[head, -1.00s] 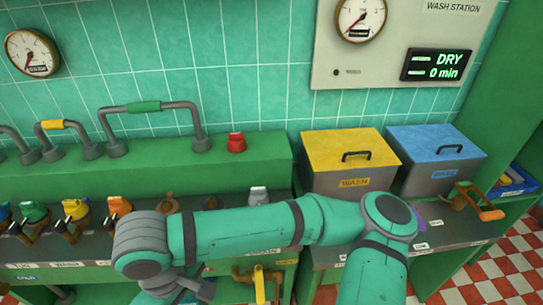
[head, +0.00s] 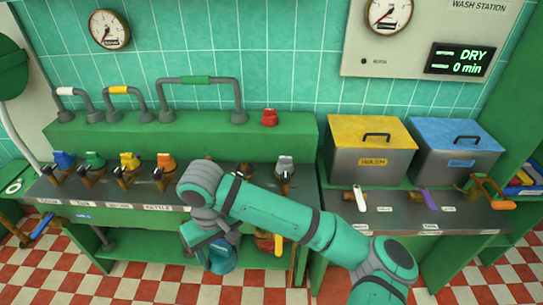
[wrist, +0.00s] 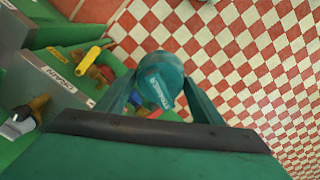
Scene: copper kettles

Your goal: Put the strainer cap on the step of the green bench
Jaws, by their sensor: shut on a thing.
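A round teal cap (wrist: 160,78) with a small label, which I take to be the strainer cap, sits between the fingers of my gripper (wrist: 161,98) in the wrist view. The gripper is shut on it, with tiled floor below. In the head view my gripper (head: 218,252) hangs in front of the bench's front edge, with a blue-teal rounded shape at its end. The green bench (head: 60,140) has a raised green step along its back (head: 290,140). My forearm hides part of the bench front and middle.
A red cap (head: 269,118) stands on the step, near its right end. Pipes with coloured grips rise from the step further left. Several coloured taps (head: 163,170) line the worktop. Yellow-lidded (head: 370,150) and blue-lidded (head: 455,150) bins stand to the right. The step around the red cap has free room.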

